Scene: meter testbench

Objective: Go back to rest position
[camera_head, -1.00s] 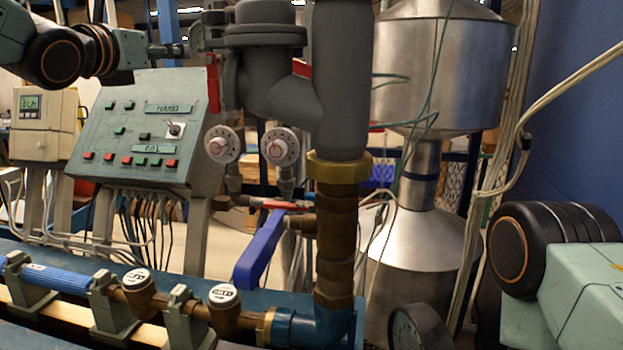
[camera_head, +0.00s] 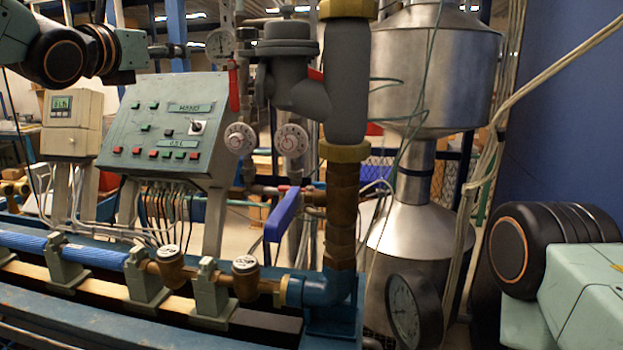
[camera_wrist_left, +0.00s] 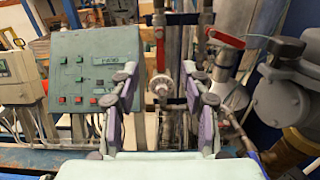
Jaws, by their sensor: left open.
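My left arm comes in at the top left of the head view, with a small dark part of my left gripper (camera_head: 165,50) at its end. In the left wrist view the left gripper (camera_wrist_left: 163,88) has its two fingers wide apart with nothing between them. Beyond the fingers are the control panel (camera_wrist_left: 82,75) and a round white dial (camera_wrist_left: 161,86), both apart from the fingers as far as I can tell. My right arm shows at the right edge of the head view; its gripper is out of view.
The green-grey control panel (camera_head: 163,130) stands behind the blue pipe bench (camera_head: 60,301). A steel tank (camera_head: 432,75) and blue wall (camera_head: 560,100) stand to the right.

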